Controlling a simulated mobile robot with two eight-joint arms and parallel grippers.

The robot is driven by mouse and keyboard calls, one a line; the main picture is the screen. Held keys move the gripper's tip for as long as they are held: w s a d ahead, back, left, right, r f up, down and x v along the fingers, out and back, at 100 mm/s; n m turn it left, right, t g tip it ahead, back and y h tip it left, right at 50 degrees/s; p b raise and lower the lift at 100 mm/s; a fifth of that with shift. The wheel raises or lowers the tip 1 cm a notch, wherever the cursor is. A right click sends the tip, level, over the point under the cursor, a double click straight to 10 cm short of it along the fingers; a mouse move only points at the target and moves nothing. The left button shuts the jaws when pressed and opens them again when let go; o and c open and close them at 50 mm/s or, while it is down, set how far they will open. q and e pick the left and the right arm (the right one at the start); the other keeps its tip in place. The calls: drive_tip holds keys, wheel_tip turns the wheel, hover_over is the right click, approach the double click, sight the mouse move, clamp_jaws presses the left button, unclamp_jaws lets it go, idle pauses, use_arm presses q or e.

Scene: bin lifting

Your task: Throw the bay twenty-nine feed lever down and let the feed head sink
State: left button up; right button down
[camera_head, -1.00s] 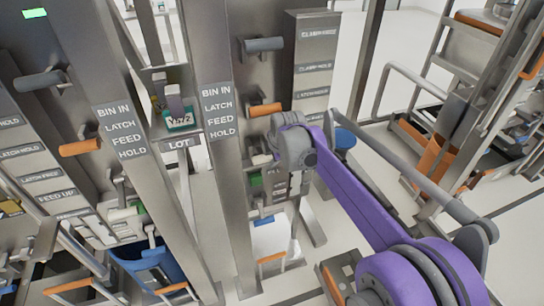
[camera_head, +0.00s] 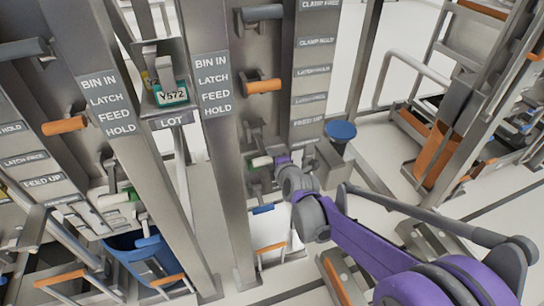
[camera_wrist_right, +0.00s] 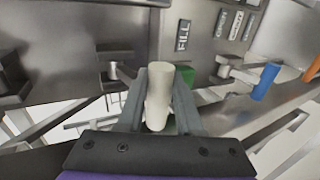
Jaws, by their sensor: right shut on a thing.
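My right gripper (camera_head: 277,163) is at the lower part of the right-hand post in the head view, beside a pale handle (camera_head: 261,162). In the right wrist view its two dark fingers (camera_wrist_right: 160,77) are shut on this pale cylindrical handle (camera_wrist_right: 158,100), which looks like a lever grip. A green piece (camera_wrist_right: 186,73) is just behind it. The post's label plate (camera_head: 214,84) reads BIN IN, LATCH, FEED, HOLD. I cannot read a bay number or make out the feed head. My left gripper is not in view.
Above the gripper, an orange handle (camera_head: 263,86) and a grey handle (camera_head: 262,12) stick out from the post. A blue round pad (camera_head: 341,131) stands to the right. A similar post with an orange handle (camera_head: 64,125) and a blue bin (camera_head: 147,254) is on the left.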

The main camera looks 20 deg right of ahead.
drive_tip(key=shift+w+f, duration=0.3)
drive_tip(key=shift+f, duration=0.4)
drive_tip(key=c, duration=0.6)
unclamp_jaws()
drive_tip(key=shift+f, duration=0.1)
drive_tip(key=p+v, duration=0.2)
drive_tip(key=v, duration=0.8)
drive_tip(key=shift+s, duration=0.35)
drive_tip(key=shift+r, duration=0.25)
